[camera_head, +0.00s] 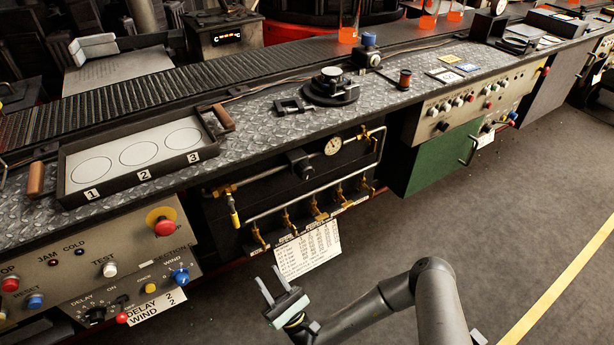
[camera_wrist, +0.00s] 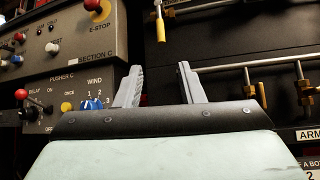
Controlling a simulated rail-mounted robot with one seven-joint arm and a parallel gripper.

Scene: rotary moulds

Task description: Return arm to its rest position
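My gripper (camera_head: 267,290) is at the lower middle of the head view, in front of the machine's lower panels and above the floor. Its two grey fingers stand apart with nothing between them. In the wrist view the fingers (camera_wrist: 161,88) also show spread and empty, with dark panel behind them. My dark arm reaches in from the lower right of the head view, bent at an elbow. The gripper touches nothing that I can see.
A tray (camera_head: 66,190) with three numbered circles lies on the metal bench (camera_head: 250,122). The control panel (camera_head: 107,262) is left of my gripper, and pipes with yellow valves (camera_head: 318,214) are behind it. A paper chart (camera_head: 307,249) hangs near. The floor (camera_head: 500,225) at right is clear.

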